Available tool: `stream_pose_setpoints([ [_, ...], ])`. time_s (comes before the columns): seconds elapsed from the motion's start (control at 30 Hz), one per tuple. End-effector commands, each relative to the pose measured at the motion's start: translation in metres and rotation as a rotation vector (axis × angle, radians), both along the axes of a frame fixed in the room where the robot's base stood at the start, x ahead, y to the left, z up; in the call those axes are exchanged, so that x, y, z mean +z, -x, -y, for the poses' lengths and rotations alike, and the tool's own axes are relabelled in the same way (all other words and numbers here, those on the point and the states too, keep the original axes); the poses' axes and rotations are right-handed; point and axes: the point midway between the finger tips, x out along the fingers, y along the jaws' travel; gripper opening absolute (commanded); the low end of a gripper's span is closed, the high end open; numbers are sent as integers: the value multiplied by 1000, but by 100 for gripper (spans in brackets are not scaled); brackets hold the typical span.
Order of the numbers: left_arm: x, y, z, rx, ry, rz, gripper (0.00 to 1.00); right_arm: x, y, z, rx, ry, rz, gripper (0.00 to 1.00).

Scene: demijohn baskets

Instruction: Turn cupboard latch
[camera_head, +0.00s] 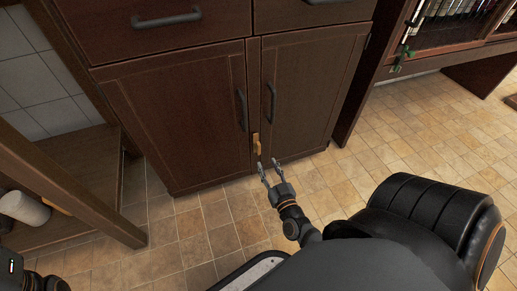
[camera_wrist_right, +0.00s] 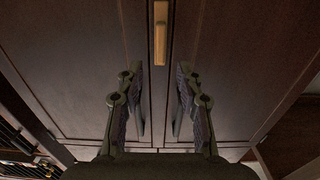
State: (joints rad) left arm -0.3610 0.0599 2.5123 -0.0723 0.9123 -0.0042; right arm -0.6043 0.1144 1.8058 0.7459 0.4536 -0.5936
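The cupboard has two dark wooden doors, the left door (camera_head: 180,115) and the right door (camera_head: 305,90), both closed. A small brass-coloured latch (camera_head: 256,144) sits low at the seam between them. In the right wrist view the latch (camera_wrist_right: 160,40) stands upright along the seam, beyond the fingers. My right gripper (camera_head: 268,165) is open and empty, just below the latch in the head view and apart from it. In the right wrist view its two fingers (camera_wrist_right: 160,100) are spread either side of the seam.
Dark vertical handles are on the left door (camera_head: 242,110) and right door (camera_head: 271,103). Drawers with handles (camera_head: 166,18) are above. A wooden bench or shelf (camera_head: 75,185) stands at left, holding a white cylinder (camera_head: 24,208). Tiled floor (camera_head: 205,235) in front is clear.

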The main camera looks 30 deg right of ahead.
Motion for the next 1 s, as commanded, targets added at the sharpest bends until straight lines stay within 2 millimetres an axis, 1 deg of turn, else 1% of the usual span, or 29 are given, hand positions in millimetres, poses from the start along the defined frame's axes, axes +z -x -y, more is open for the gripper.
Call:
stream_pose_setpoints([
  [0.1, -8, -1, 1, 2, -3, -3, 40, -1, -22, 5, 3, 2, 5, 37],
  [0.3, -18, -2, 2, 6, -8, -7, 40, -2, -64, 15, 3, 1, 3, 37],
  [0.43, -22, -2, 2, 8, -11, -8, 40, -1, -83, 19, 2, 1, 1, 37],
  [0.6, -23, -2, 3, 9, -13, -9, 40, -1, -94, 22, 2, 1, -2, 37],
  [0.83, -23, -3, 3, 9, -13, -9, 40, -1, -95, 22, 2, 1, -2, 37],
  [0.87, -23, -3, 3, 9, -13, -9, 40, -1, -95, 22, 2, 1, -2, 34],
  [1.0, -23, -3, 3, 9, -13, -10, 40, -1, -94, 22, 2, 1, -2, 15],
])
